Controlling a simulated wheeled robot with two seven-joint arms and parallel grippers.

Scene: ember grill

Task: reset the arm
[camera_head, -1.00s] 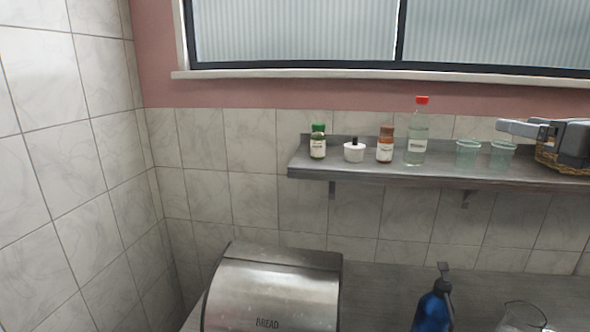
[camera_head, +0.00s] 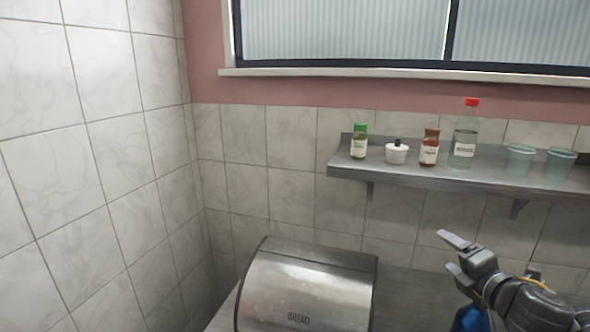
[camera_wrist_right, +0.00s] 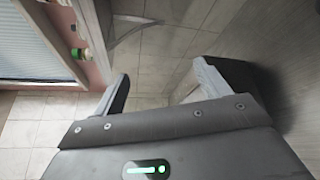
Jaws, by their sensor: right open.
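My right gripper (camera_head: 450,255) is at the lower right of the head view, below the wall shelf and in front of the tiled wall. Its two fingers are spread apart with nothing between them. In the right wrist view the open fingers (camera_wrist_right: 155,88) frame bare tiles. My left gripper is not in view.
A shelf (camera_head: 345,166) holds a green-capped jar (camera_head: 359,146), a white pot (camera_head: 397,154), a brown-capped jar (camera_head: 429,150), a red-capped bottle (camera_head: 465,140) and two cups (camera_head: 520,160). A steel bread bin (camera_head: 305,290) stands below. A blue bottle (camera_head: 472,320) is partly hidden by my right gripper.

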